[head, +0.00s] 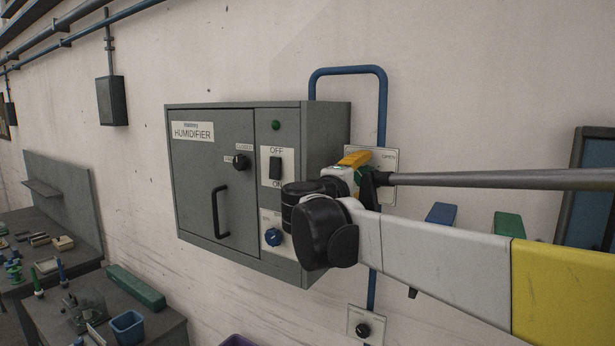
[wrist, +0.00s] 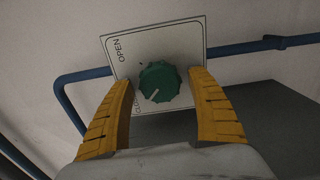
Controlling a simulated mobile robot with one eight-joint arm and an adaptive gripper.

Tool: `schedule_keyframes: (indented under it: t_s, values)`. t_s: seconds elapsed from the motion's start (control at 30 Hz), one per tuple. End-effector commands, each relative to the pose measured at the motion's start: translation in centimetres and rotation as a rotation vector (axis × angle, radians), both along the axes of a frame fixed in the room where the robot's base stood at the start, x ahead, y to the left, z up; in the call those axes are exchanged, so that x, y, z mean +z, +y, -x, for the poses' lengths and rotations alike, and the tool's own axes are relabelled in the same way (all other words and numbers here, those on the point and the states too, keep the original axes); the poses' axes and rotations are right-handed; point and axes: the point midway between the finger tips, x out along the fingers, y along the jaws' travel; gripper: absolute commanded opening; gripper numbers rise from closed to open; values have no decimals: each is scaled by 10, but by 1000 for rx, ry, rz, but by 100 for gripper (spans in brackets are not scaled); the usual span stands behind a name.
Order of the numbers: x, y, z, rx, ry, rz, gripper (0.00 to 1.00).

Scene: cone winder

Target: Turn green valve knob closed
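The green valve knob (wrist: 159,82) is on a white plate (wrist: 193,42) in the wrist view. The plate reads OPEN at upper left, with a partly hidden label starting "CLO" at lower left. The knob's white line points to the lower left, towards that label's side. My gripper (wrist: 161,80) has its two yellow fingers open, one on each side of the knob, with a visible gap on both sides. In the head view my gripper (head: 354,160) is at the plate (head: 386,156), right of the humidifier cabinet, and mostly hides the knob.
The grey humidifier cabinet (head: 212,178) is close left of my gripper. A blue pipe (head: 382,105) runs behind the plate. A second plate with a black knob (head: 363,329) is below. A bench with a blue bin (head: 128,326) stands at lower left.

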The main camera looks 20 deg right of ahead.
Motion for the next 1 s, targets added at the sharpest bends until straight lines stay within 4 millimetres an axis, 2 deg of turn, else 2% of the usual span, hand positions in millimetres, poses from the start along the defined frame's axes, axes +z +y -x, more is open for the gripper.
schedule_keyframes:
  t_s: [0.23,0.37,0.7,0.83,1.0]
  values:
    - [-1,1,1,0,0,-1,67]
    - [-1,10,7,2,0,-1,67]
    - [-1,68,51,4,0,-1,67]
    - [-1,84,64,3,0,-1,67]
    - [-1,94,73,1,0,-1,67]
